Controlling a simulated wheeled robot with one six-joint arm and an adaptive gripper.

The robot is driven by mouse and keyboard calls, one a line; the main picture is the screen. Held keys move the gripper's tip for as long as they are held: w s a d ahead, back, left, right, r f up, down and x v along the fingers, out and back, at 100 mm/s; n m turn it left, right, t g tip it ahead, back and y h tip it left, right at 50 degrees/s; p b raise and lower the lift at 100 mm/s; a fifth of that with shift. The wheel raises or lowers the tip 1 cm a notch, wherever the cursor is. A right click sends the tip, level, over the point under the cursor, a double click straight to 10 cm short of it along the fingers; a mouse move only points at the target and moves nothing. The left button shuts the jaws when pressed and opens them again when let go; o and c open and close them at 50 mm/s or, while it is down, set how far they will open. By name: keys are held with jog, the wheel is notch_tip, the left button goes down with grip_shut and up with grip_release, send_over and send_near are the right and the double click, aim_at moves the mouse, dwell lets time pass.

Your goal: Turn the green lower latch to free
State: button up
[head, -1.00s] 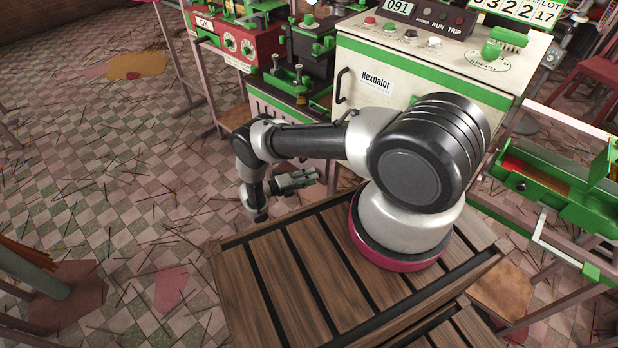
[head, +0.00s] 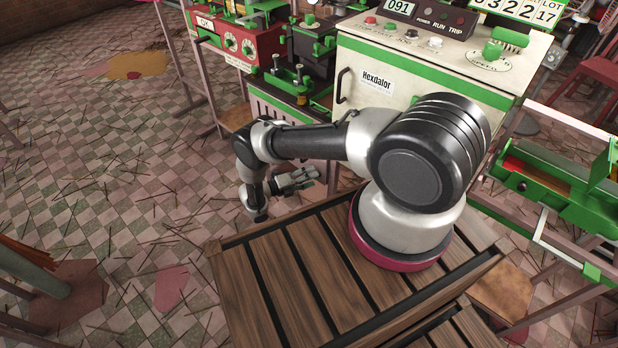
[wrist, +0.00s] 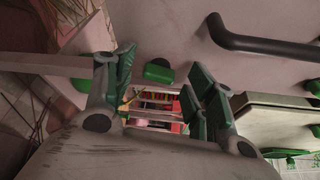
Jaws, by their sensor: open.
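A small green latch (wrist: 158,72) sits on a pale cream panel in the wrist view. It appears between and beyond my two fingertips, and I cannot tell its exact turn. My gripper (wrist: 160,85) is open, with green-grey fingers to the left and right of the latch. No contact with the latch shows. In the head view my gripper (head: 298,182) hangs beside the slatted wooden deck, below the front of the cream Hexdalor cabinet (head: 400,97). The latch cannot be made out in the head view, where my arm covers the lower part of the cabinet.
A black bar handle (wrist: 265,42) stands out from the panel at the upper right of the wrist view. A red machine (head: 240,42) with dials stands left of the cabinet. A green trough (head: 545,180) is at the right. Thin sticks litter the tiled floor.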

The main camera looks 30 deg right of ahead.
jog(key=a+r, duration=0.1)
jog(key=a, duration=1)
jog(key=shift+a, duration=0.4)
